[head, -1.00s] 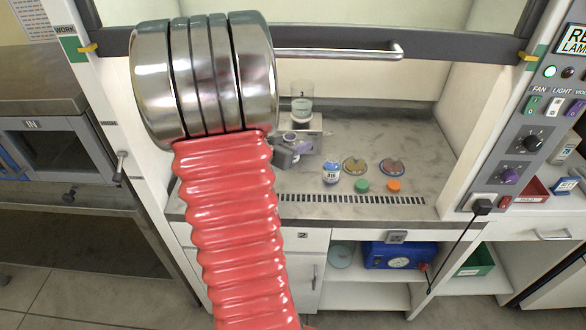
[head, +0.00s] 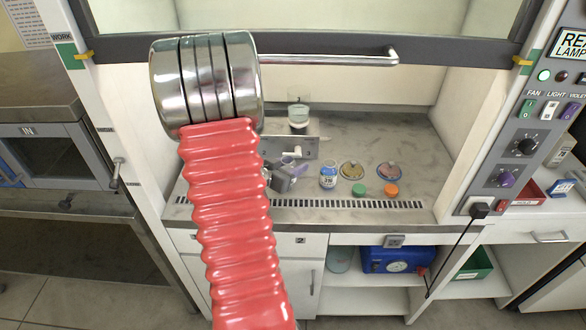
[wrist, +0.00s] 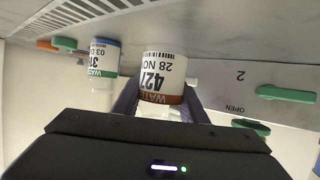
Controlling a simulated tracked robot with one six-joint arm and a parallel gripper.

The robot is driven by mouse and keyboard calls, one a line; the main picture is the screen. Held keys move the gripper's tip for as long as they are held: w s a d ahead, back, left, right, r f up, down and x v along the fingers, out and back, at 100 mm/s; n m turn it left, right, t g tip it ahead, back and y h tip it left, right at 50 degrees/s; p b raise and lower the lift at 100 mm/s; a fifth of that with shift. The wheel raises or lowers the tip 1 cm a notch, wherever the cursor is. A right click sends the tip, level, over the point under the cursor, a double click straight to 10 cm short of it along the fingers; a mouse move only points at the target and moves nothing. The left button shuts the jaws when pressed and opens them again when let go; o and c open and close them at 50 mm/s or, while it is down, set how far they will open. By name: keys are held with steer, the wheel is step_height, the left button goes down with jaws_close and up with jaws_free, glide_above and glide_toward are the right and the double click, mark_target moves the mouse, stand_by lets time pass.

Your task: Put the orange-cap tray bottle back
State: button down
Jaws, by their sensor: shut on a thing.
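In the wrist view, which is upside down, a white-labelled bottle marked 427 (wrist: 163,72) with a brown-orange stripe sits between the purple fingers of my gripper (wrist: 160,103). The gripper is shut on it. I cannot tell whether its base touches the work surface. In the head view my gripper (head: 264,172) is low over the left part of the cabinet floor, partly behind my red arm, and the held bottle cannot be made out. An orange cap (head: 391,190) lies on the floor to the right; it also shows in the wrist view (wrist: 45,45).
A second labelled bottle (head: 328,176) stands right of my gripper, with a green cap (head: 360,190) and two dishes (head: 352,170) (head: 388,171) beyond. A grey plate (head: 310,149) and a beaker (head: 298,115) are behind. A slotted grille (head: 350,204) runs along the front.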

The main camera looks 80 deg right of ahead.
steer(key=shift+f, duration=0.75)
steer(key=c, duration=1.4)
jaws_free()
steer(key=shift+f, duration=0.1)
steer(key=shift+w+a+r, duration=0.25)
steer(key=shift+a+r, duration=0.1)
steer(key=shift+a, duration=0.05)
steer(key=v, duration=1.1)
steer(key=shift+s, duration=0.15)
